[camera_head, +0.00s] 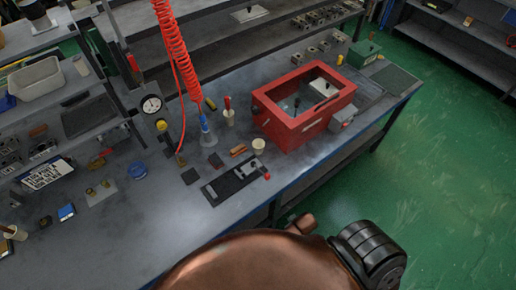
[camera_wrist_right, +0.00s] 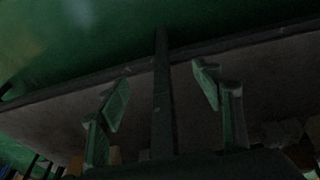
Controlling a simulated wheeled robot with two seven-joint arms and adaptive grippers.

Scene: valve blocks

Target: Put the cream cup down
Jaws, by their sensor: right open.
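A small cream cup (camera_head: 258,146) stands upright on the grey workbench (camera_head: 185,235), just left of the red open-topped box and beside a dark fixture plate. No gripper is at it in the head view. My right gripper (camera_wrist_right: 162,78) shows only in the right wrist view. Its two green-padded fingers are spread apart with nothing between them. That view is dark, with green floor, a grey panel and a dark bar behind the fingers; no cup shows there. My left gripper is in neither view.
A red box (camera_head: 290,132) stands close to the cup. The dark fixture plate (camera_head: 228,183) lies in front. Another cream holder (camera_head: 229,118) with a red-handled tool and a red coiled hose (camera_head: 172,45) are behind. The front left bench is largely bare.

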